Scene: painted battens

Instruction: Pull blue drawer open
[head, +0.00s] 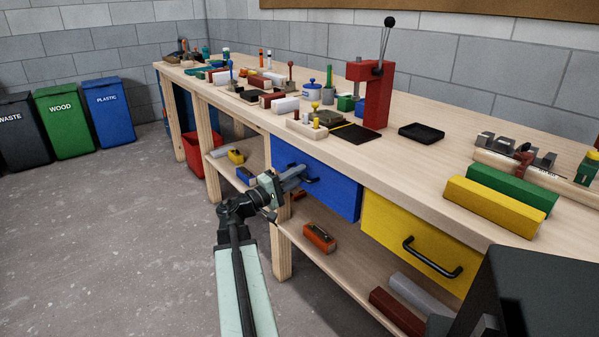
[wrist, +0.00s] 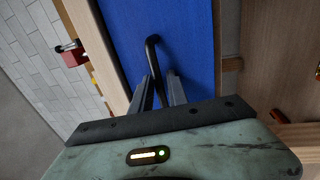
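The blue drawer (head: 337,190) sits under the worktop, its front looking flush with the bench frame. Its blue front (wrist: 190,45) fills the upper middle of the wrist view. The black drawer handle (wrist: 153,50) runs down between my two fingers in that view. My gripper (wrist: 160,80) is open, with one finger on each side of the handle and a gap visible at the tips. In the head view my gripper (head: 302,176) is at the drawer front and hides part of the handle.
A yellow drawer (head: 415,238) with a black handle is right of the blue one. A wooden bench leg (head: 281,250) stands below my gripper. The lower shelf holds an orange block (head: 319,237). Bins stand at the far left; the grey floor (head: 110,230) is clear.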

